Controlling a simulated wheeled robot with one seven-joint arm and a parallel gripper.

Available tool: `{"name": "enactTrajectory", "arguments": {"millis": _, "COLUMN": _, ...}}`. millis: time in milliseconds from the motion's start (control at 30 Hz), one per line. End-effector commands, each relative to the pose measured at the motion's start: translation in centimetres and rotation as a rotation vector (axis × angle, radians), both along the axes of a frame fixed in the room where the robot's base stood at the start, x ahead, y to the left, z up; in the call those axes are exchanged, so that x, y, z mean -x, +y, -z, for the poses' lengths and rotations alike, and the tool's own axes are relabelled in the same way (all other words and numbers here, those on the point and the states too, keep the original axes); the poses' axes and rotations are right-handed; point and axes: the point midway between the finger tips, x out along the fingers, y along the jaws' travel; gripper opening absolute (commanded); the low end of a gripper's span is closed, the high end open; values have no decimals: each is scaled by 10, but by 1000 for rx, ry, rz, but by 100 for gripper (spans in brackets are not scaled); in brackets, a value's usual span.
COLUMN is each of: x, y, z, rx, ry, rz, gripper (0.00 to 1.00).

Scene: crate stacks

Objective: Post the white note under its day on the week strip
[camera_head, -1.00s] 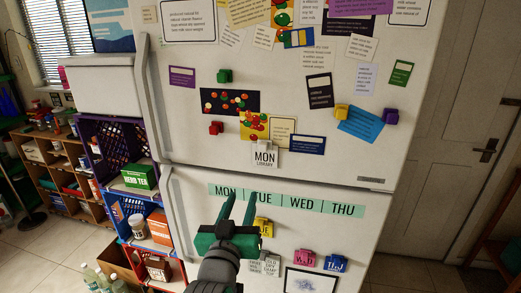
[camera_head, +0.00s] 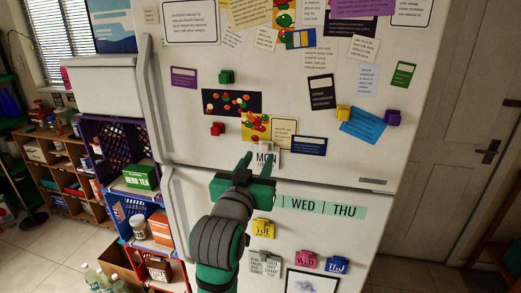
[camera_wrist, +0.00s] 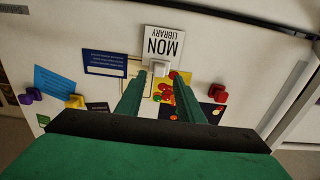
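The white note reading "MON LIBRARY" (camera_head: 264,158) is at the bottom of the upper fridge door, partly behind my gripper. In the wrist view the note (camera_wrist: 163,45) appears upside down, with a small whitish magnet or clip (camera_wrist: 158,67) at its edge. My gripper (camera_head: 257,164) is open, its two green fingers pointing at the note. In the wrist view the fingertips (camera_wrist: 159,75) lie either side of the whitish piece; I cannot tell whether they touch it. The green week strip (camera_head: 322,206) is on the lower door. WED and THU show; my arm hides MON and TUE.
Below the strip are a yellow TUE note (camera_head: 263,229), a pink WED note (camera_head: 306,260), a blue THU note (camera_head: 336,264) and grey notes (camera_head: 265,263). Cards and coloured magnets crowd the upper door. Crates (camera_head: 118,150) stand left of the fridge.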

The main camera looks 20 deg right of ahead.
Motion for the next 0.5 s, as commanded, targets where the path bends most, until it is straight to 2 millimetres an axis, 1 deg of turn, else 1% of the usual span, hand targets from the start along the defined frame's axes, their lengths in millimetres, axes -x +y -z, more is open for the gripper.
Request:
{"name": "enactTrajectory", "arguments": {"millis": 100, "x": -12, "y": -10, "z": -1, "rx": -1, "ry": 0, "rz": 2, "gripper": 34}}
{"name": "enactTrajectory", "arguments": {"millis": 300, "x": -29, "y": -22, "z": -1, "rx": 0, "ry": 0, "rz": 2, "gripper": 34}}
{"name": "enactTrajectory", "arguments": {"millis": 500, "x": -35, "y": -34, "z": -1, "rx": -1, "ry": -1, "rz": 12, "gripper": 34}}
